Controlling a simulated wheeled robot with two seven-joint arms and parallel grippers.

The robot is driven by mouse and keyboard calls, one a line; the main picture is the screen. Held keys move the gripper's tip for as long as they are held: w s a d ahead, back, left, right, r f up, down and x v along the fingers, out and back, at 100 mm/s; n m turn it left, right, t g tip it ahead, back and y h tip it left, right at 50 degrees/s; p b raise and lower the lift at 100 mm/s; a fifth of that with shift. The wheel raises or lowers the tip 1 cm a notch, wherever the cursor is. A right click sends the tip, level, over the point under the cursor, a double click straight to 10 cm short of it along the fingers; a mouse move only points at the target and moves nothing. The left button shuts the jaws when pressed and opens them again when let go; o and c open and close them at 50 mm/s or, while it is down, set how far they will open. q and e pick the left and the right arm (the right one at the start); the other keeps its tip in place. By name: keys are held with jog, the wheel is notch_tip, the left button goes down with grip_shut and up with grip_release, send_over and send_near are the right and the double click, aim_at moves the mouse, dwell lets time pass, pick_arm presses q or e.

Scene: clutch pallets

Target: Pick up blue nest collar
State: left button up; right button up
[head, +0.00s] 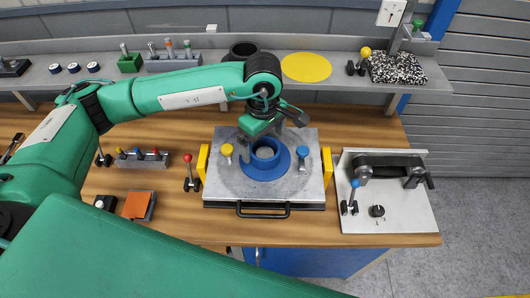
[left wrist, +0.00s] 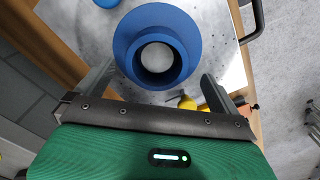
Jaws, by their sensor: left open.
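The blue nest collar (head: 260,162) is a flanged blue ring lying on the grey metal pallet plate (head: 235,186) in the middle of the bench. In the left wrist view the collar (left wrist: 178,30) shows its wide flange and raised ring, with a pale round centre inside. My left gripper (head: 284,126) is above the far side of the collar in the head view. In the left wrist view its two fingers (left wrist: 155,88) are spread apart on either side of the collar's near edge, with nothing between them gripped. My right gripper is not in view.
A yellow-knobbed post (head: 227,151) and a blue-knobbed post (head: 302,153) flank the collar on the plate. A red-knobbed lever (head: 188,170) stands left of the pallet. A grey fixture plate (head: 400,215) lies to the right. A shelf (head: 210,58) runs behind.

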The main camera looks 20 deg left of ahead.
aim_at(265, 153)
pick_arm(q)
jog(key=f+p, duration=0.1)
jog(key=f, duration=0.1)
jog(key=f+p, duration=0.1)
jog(key=shift+w+f+p, duration=0.2)
jog(key=shift+f+p, duration=0.15)
jog(key=shift+f, duration=0.4)
jog(key=shift+d, duration=0.1)
jog(key=c, duration=1.1)
jog(key=shift+c, duration=0.7)
jog(key=shift+r, duration=0.1)
